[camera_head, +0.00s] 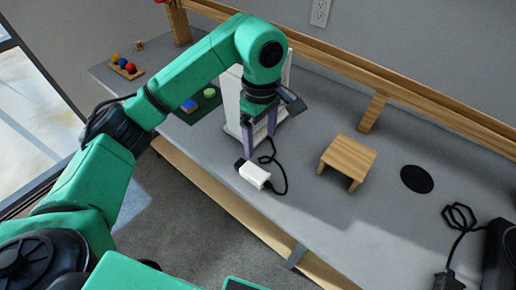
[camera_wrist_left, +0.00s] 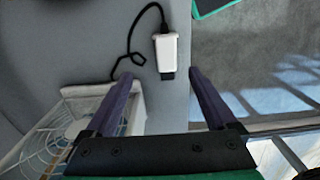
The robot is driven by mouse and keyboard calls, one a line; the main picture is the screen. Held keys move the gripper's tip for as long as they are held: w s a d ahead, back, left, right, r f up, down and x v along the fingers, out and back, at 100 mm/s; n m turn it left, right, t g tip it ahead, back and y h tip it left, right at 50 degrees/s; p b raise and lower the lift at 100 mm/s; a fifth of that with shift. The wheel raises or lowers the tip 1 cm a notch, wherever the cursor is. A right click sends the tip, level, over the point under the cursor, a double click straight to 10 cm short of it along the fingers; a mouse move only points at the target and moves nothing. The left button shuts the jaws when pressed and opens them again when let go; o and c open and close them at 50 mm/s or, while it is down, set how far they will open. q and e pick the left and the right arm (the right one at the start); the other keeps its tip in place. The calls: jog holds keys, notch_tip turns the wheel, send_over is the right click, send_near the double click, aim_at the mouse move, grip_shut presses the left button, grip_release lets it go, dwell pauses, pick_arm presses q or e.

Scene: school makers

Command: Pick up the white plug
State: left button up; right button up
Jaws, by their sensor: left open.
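The white plug (camera_head: 254,175) lies on the grey table near its front edge, with a black cord curling from it. In the left wrist view the plug (camera_wrist_left: 166,52) lies beyond the fingertips, roughly between their lines, its dark end toward the gripper. My left gripper (camera_head: 260,145) points down behind the plug, close to it in the picture. Its two purple fingers (camera_wrist_left: 160,82) are apart with nothing between them. The right gripper is not clearly seen.
A white box-like thing (camera_head: 232,95) stands right behind the gripper. A small wooden stool (camera_head: 349,158) and a black disc (camera_head: 417,179) are to the right. A black device with a cord (camera_head: 497,255) is at far right. A green mat (camera_head: 206,103) and a tray of coloured balls (camera_head: 126,68) lie left.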

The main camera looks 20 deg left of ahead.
pick_arm(q)
jog(key=p, duration=0.2)
send_over(259, 175)
jog(key=f, duration=0.7)
jog(key=shift+s+a, duration=0.1)
jog(key=shift+s, duration=0.15)
jog(key=f, duration=0.2)
jog(key=f+p, duration=0.1)
jog(key=f, duration=0.1)
jog(key=f+p, duration=0.1)
jog(key=shift+w+f, duration=0.25)
jog(key=shift+f, duration=0.55)
grip_shut()
pick_arm(e)
jog(key=s+r, duration=0.1)
jog(key=r, duration=0.1)
jog(key=s+r, duration=0.1)
jog(key=r, duration=0.1)
jog(key=shift+s+a, duration=0.1)
jog(key=shift+a, duration=0.05)
